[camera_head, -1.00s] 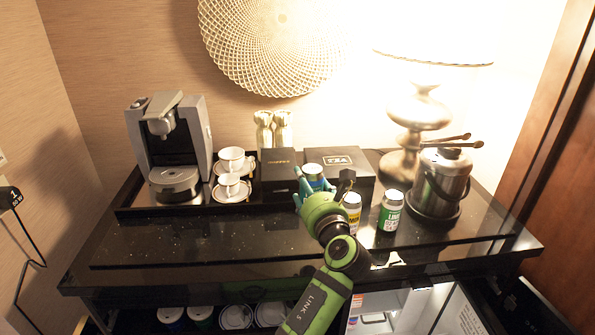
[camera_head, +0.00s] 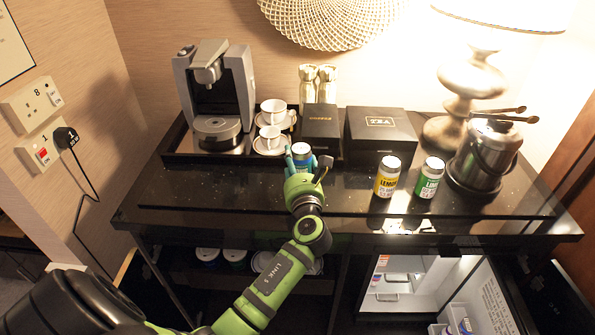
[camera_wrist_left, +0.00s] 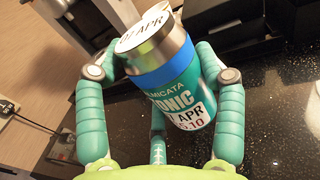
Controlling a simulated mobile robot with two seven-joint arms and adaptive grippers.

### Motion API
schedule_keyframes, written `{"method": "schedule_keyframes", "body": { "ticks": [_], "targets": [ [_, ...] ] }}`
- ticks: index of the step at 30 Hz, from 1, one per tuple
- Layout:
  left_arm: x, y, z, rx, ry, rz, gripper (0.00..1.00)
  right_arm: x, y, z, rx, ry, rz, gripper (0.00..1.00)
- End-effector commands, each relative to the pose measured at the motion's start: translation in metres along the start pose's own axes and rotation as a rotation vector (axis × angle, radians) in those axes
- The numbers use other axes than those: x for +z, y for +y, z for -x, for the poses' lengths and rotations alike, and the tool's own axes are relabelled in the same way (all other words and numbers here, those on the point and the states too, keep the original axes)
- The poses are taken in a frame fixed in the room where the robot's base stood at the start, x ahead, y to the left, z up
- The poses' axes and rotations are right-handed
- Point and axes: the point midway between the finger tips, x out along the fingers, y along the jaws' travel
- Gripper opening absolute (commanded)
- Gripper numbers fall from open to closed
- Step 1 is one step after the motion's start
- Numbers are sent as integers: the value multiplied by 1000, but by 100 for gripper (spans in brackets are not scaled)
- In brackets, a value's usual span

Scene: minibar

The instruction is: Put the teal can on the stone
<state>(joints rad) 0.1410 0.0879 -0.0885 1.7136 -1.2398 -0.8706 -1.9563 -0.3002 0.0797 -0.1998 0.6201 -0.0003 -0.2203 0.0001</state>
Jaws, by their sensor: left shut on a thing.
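My left gripper (camera_head: 304,172) is shut on the teal can (camera_head: 301,151), which has a silver top and a blue band. In the left wrist view the teal can (camera_wrist_left: 178,88) is between the fingers, tilted in the picture, with its white label facing the camera. The stone (camera_head: 215,192) is the dark, speckled, glossy slab on the counter. The can is over or at the slab near the tray's front edge; I cannot tell whether its base touches. My right gripper is not in view.
A black tray (camera_head: 205,160) holds a coffee machine (camera_head: 217,95), cups and a small black box (camera_head: 321,128). A larger box (camera_head: 380,132), a yellow can (camera_head: 387,177), a green can (camera_head: 429,178) and an ice bucket (camera_head: 486,155) stand to the right. The slab's left front is clear.

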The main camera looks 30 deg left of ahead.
Motion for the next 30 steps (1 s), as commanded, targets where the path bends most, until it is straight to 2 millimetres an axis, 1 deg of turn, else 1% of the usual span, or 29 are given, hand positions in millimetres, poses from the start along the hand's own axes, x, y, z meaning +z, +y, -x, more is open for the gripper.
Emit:
{"method": "schedule_keyframes", "body": {
  "ticks": [1, 3, 6, 14, 17, 18, 19, 20, 30],
  "targets": [
    [-11, -1, 0, -1, 2, -5, 22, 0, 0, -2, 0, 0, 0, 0],
    [-20, -1, 0, -1, 2, -6, 22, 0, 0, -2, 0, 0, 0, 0],
    [-28, -1, 0, 0, 1, -3, 22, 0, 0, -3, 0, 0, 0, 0],
    [-29, -2, 0, -1, -1, -1, 22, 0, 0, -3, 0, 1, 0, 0],
    [-32, -2, 0, -1, 0, -2, 22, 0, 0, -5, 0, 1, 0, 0],
    [-33, -2, 1, -1, 2, -2, 77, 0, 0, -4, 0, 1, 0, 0],
    [-32, -2, 1, -1, 2, -2, 89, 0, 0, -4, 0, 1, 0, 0],
    [-32, -2, 1, -1, 2, -2, 93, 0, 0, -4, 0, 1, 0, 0],
    [-32, -2, 1, -1, 2, -2, 93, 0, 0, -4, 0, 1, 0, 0]
  ]
}}
